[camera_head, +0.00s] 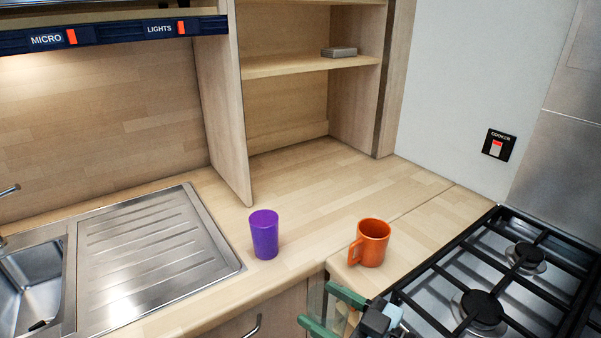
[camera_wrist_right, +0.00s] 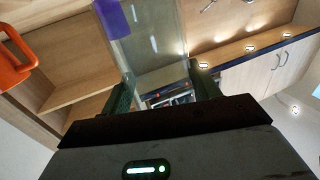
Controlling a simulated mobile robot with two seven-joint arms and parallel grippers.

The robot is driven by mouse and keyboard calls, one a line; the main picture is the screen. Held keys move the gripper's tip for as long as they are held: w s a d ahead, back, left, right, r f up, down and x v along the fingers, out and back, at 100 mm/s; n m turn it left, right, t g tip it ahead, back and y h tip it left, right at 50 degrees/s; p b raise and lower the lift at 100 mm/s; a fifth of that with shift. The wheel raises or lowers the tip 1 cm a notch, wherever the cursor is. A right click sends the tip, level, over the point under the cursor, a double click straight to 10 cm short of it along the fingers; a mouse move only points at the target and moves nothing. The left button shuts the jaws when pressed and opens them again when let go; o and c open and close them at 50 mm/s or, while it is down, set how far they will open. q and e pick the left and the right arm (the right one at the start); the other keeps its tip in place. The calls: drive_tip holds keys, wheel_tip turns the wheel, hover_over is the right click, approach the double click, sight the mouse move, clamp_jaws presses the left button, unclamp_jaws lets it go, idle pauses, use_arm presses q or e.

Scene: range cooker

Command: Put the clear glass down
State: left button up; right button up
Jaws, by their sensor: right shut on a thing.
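The clear glass (camera_head: 317,300) is faint and see-through at the counter's front edge in the head view. It also shows in the right wrist view (camera_wrist_right: 150,38) as a transparent wall between the fingers. My right gripper (camera_head: 315,304) has green fingers closed on the glass from either side. In the right wrist view the gripper (camera_wrist_right: 162,88) has a finger on each side of the glass. Whether the glass touches any surface cannot be told. My left gripper is not in view.
A purple cup (camera_head: 264,235) and an orange mug (camera_head: 370,243) stand on the wooden counter (camera_head: 310,215). The gas hob (camera_head: 490,285) is at right, the sink drainer (camera_head: 150,255) at left. The counter behind the cup and mug is clear, below a shelf (camera_head: 300,64).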

drive_tip(key=shift+w+d+r+m+t+h, duration=0.3)
drive_tip(key=shift+d+m+t+h, duration=0.1)
drive_tip(key=shift+m+t, duration=0.1)
drive_tip(key=d+m+t+h, duration=0.5)
drive_tip(key=d+m+h, duration=0.4)
drive_tip(key=d+h, duration=0.5)
drive_tip(key=shift+y, duration=0.6)
drive_tip(key=s+f, duration=0.2)
drive_tip(key=f, duration=0.1)
drive_tip(key=s+f, duration=0.1)
drive_tip(key=shift+s+d+f, duration=0.1)
drive_tip(key=shift+d+f, duration=0.1)
drive_tip(key=shift+f, duration=0.15)
